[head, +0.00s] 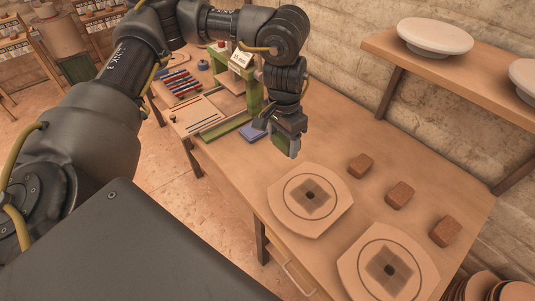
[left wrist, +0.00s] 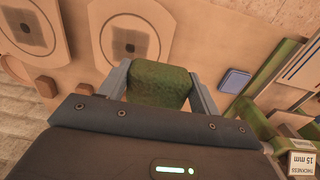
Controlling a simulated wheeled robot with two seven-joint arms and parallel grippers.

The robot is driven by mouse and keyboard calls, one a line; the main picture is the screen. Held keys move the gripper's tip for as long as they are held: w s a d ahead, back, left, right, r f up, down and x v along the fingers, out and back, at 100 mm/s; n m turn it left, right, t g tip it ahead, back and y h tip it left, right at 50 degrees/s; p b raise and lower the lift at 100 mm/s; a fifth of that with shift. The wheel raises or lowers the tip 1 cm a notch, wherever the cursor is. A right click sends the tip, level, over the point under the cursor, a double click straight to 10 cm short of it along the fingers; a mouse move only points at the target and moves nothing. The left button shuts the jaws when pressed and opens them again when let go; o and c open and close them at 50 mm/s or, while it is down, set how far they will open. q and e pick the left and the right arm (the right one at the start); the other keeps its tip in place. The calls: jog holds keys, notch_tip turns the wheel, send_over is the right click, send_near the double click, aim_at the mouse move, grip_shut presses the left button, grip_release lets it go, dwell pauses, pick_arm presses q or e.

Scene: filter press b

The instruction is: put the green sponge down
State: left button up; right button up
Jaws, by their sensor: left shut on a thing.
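My left gripper (head: 287,146) is shut on the green sponge (left wrist: 158,84), which sits between its two fingers in the left wrist view. How high the sponge is above the table is hard to tell. My right gripper is not in either view.
Two octagonal boards (head: 279,205) (head: 358,279) lie at the front. Several brown blocks (head: 360,166) stand right of them. A blue pad (head: 252,132) lies left of the gripper, near a green press (head: 236,121). A shelf (head: 385,46) is on the wall.

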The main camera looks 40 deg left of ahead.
pick_arm(q)
jog(key=a+f+p, duration=0.1)
jog(key=a+f, duration=0.2)
jog(key=f, duration=0.4)
jog(key=b, duration=0.2)
send_over(246, 166)
jog(key=d, duration=0.1)
jog(key=f, duration=1.3)
jog(key=shift+s+f, duration=0.25)
jog(key=shift+w+a+f, duration=0.15)
jog(key=shift+a, duration=0.05)
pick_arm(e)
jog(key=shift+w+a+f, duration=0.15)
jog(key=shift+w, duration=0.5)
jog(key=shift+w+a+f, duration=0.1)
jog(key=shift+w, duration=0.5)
pick_arm(q)
jog(key=shift+a+f, duration=0.1)
jog(key=shift+f, duration=0.15)
notch_tip(246, 166, down, 3)
jog(key=shift+w+a+f+b, duration=0.1)
jog(key=shift+w+a+b, duration=0.05)
jog(key=shift+b, duration=0.3)
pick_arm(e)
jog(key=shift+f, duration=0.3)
